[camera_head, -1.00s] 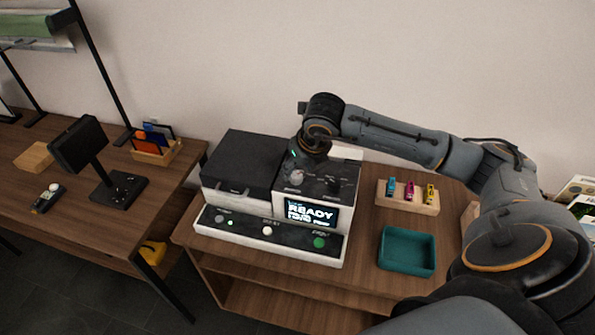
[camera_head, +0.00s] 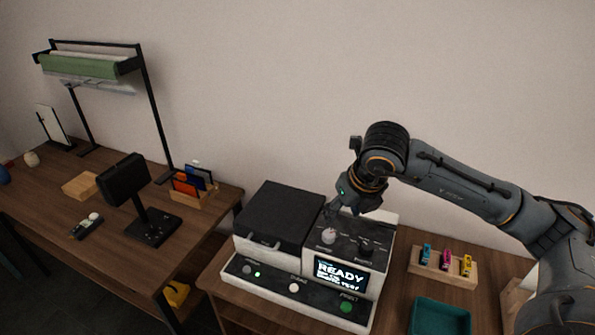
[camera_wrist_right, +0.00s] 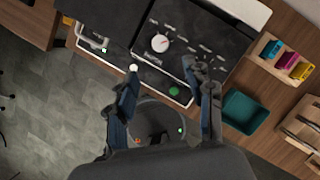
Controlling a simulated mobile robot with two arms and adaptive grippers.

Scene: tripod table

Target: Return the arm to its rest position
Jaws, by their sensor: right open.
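My right arm (camera_head: 455,188) reaches in from the right. Its gripper (camera_head: 338,208) is above the machine's control panel, just above and to the right of the white knob (camera_head: 328,236), fingers pointing down. In the right wrist view the gripper's two fingers (camera_wrist_right: 163,75) are spread apart with nothing between them. The white knob (camera_wrist_right: 160,42) shows beyond the fingertips there, apart from them. The machine (camera_head: 310,250) is black and white, its lid closed and its screen (camera_head: 340,275) reading READY. My left gripper is not in view.
A teal tray (camera_head: 440,318) and a wooden block with coloured pieces (camera_head: 428,272) are right of the machine. A left table (camera_head: 60,215) holds a dark monitor-like stand (camera_head: 125,180), a card holder (camera_head: 195,195) and a tall rack (camera_head: 150,100). Free air lies above the machine.

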